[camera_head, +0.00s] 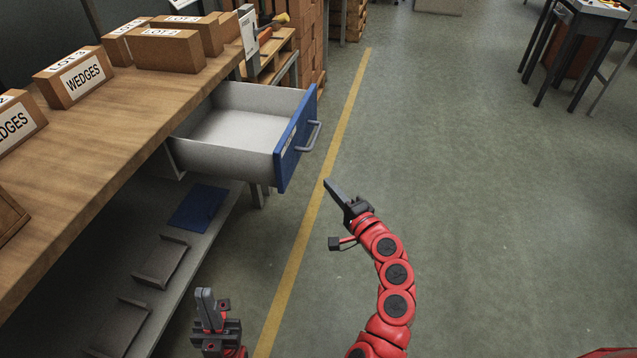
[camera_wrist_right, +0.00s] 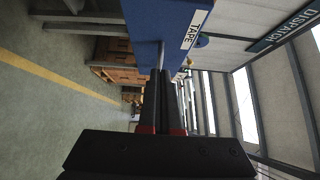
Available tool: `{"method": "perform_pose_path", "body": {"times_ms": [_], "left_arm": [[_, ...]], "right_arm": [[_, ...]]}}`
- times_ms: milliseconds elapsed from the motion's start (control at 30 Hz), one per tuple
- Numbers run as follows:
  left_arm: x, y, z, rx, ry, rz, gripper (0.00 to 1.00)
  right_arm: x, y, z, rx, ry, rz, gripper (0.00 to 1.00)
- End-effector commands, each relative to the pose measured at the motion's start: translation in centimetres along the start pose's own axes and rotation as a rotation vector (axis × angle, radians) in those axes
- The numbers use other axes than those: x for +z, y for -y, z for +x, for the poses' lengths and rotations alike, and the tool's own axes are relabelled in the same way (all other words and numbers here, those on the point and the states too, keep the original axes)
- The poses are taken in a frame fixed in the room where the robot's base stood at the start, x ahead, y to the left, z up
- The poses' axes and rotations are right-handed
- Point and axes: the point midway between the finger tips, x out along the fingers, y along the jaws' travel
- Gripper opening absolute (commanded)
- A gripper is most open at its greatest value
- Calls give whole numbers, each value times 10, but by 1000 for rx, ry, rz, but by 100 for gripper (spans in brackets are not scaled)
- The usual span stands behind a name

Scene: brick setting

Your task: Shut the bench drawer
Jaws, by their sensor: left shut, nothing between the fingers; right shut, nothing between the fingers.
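The bench drawer stands pulled out from the wooden bench (camera_head: 120,130), with its white, empty-looking inside (camera_head: 235,128) showing. Its blue front (camera_head: 290,147) carries a grey bar handle (camera_head: 313,137). In the right wrist view the blue front (camera_wrist_right: 150,22) shows a TAPE label (camera_wrist_right: 194,29). My right gripper (camera_head: 333,189) is shut and empty, in front of the drawer front and near the handle in the picture. Its shut fingers (camera_wrist_right: 166,98) point toward the drawer in the wrist view; I cannot tell whether they touch it. My left gripper (camera_head: 206,298) is shut and empty beside the lower shelf.
Several cardboard boxes (camera_head: 82,77) labelled WEDGES and LOT stand on the bench top. A yellow line (camera_head: 306,226) runs along the open grey floor to the right.

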Motion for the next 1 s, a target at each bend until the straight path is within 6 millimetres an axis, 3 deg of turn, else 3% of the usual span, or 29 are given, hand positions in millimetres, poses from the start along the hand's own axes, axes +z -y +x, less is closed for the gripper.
{"method": "perform_pose_path", "body": {"times_ms": [500,700,1000], "left_arm": [[1,0,-7,0,0,0,0],[1,0,-7,0,0,0,0],[1,0,-7,0,0,0,0]], "right_arm": [[0,-1,93,2,-1,-4,0],[20,0,111,2,-4,-4,0],[27,-1,117,2,-6,-3,0]]}}
